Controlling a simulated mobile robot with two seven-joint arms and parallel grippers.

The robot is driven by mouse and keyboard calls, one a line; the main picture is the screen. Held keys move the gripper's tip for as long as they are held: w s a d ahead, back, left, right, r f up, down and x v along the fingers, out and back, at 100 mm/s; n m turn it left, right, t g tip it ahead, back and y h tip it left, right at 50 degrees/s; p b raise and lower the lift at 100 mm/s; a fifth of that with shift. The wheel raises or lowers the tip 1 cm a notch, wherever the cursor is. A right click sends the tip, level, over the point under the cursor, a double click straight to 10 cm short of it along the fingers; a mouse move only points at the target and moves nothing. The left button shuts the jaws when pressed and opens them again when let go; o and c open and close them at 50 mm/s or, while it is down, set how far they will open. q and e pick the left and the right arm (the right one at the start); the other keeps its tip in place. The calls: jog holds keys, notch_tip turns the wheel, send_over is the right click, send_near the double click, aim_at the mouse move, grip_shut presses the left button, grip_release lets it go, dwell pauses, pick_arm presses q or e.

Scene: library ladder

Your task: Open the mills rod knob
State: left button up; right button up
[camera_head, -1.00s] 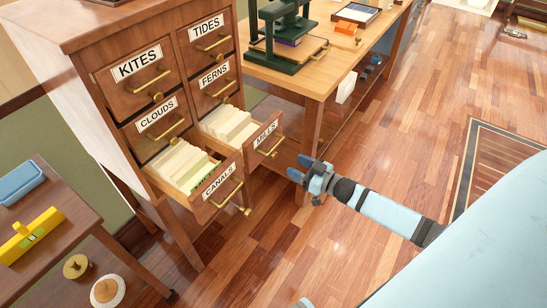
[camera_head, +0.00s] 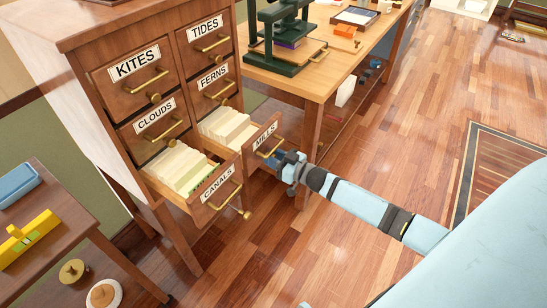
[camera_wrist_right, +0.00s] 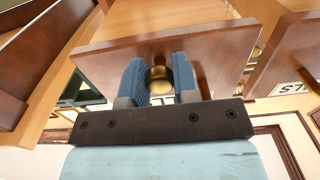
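The MILLS drawer (camera_head: 262,147) is pulled out of the wooden cabinet. Its label is at the top of its front, with a brass pull below. My right gripper (camera_head: 277,158) is in front of the lower part of this drawer front. In the right wrist view, its blue fingers (camera_wrist_right: 160,85) are apart, one on each side of a brass knob (camera_wrist_right: 160,78). I cannot tell whether both fingers press on it. In the head view the gripper hides the knob. My left gripper is not in view.
The CANALS drawer (camera_head: 215,194) stands open beside it, with cards inside and a brass rod knob (camera_head: 246,214). A wooden table (camera_head: 312,82) with a green press (camera_head: 275,40) stands behind to the right. The wood floor (camera_head: 290,250) in front is clear.

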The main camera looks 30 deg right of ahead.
grip_shut()
jog(key=shift+s, duration=0.15)
pick_arm(q)
jog(key=p, duration=0.3)
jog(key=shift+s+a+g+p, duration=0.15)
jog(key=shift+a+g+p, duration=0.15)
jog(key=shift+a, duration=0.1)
pick_arm(e)
jog(key=v, duration=0.5)
jog(key=shift+s+d, duration=0.15)
jog(key=shift+s, duration=0.1)
jog(key=o, duration=0.6)
grip_release()
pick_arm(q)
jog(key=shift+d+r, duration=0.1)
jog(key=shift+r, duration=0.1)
